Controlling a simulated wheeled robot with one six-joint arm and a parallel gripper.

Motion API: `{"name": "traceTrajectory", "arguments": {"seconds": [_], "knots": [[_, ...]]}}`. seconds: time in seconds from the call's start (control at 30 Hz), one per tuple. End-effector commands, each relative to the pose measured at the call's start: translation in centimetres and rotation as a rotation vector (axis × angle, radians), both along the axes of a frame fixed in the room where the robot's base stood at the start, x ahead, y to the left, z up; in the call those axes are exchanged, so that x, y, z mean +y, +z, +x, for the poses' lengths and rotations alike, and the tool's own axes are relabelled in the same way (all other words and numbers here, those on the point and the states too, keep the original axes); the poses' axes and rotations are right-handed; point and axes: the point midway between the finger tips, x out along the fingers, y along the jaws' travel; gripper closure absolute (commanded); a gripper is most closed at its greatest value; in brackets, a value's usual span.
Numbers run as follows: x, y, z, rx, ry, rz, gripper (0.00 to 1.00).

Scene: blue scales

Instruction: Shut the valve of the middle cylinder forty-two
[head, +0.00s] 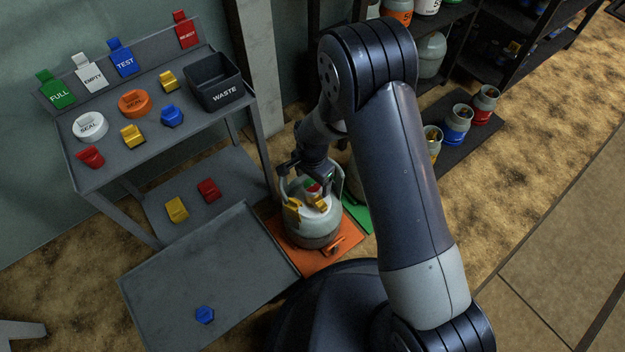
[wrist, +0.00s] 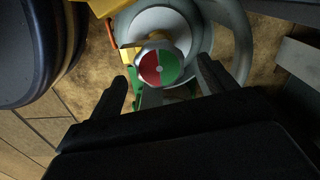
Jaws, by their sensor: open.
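A pale grey gas cylinder (head: 315,232) stands upright on an orange mat (head: 291,253) in the head view, below my gripper. Its valve knob (wrist: 159,67), with a red half and a green half, shows in the wrist view, and a little of it shows in the head view. A yellow piece (head: 291,209) is on the cylinder's top. My gripper (wrist: 165,82) is open, its two fingers on either side of the knob and apart from it in the picture. I cannot tell whether the fingertips are level with the knob. The cylinder's number is not readable.
The grey bench (head: 110,170) at left holds several coloured caps, tags and a WASTE bin (head: 213,84). A green mat (head: 357,214) lies right of the orange one. Several small cylinders stand by the dark shelves at right.

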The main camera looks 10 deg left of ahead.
Motion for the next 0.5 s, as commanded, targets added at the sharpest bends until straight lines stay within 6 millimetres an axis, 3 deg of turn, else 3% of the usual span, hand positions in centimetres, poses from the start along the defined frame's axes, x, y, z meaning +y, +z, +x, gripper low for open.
{"name": "traceTrajectory", "arguments": {"seconds": [0.03,0.3,0.5], "knots": [[0.0,1.4,0.1,-0.002,0.0,0.002,0.21],[0.0,6.8,0.0,-0.002,0.0,0.001,0.21],[0.0,9.0,0.0,-0.001,-0.001,0.0,0.21]]}}
